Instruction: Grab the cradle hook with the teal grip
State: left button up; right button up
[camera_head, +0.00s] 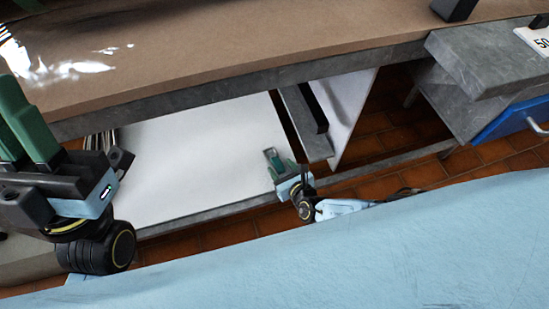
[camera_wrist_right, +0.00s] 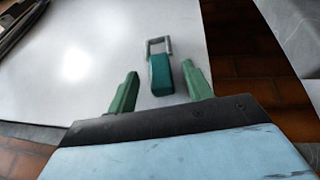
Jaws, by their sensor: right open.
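The cradle hook is in the right wrist view, with a teal block grip (camera_wrist_right: 161,75) and a grey metal loop (camera_wrist_right: 158,41) at its far end. It is over the white surface (camera_wrist_right: 90,60). My right gripper (camera_wrist_right: 160,78) is open, with one green finger on each side of the grip and visible gaps between. Whether the fingertips are level with the grip in height, I cannot tell. In the head view my right gripper (camera_head: 274,158) is small, over the white surface's right edge; the hook is not clearly distinguishable there. My left gripper (camera_head: 22,118) is large at the left edge.
A brown worktop (camera_head: 230,45) with a grey edge overhangs the white shelf (camera_head: 200,150). An upright white panel (camera_head: 345,105) and dark bar (camera_head: 303,108) stand close right of my right gripper. A grey cabinet with a blue drawer (camera_head: 512,118) is at the right.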

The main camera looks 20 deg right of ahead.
jog(key=shift+x, duration=0.85)
jog(key=shift+f, duration=0.1)
jog(key=c, duration=1.1)
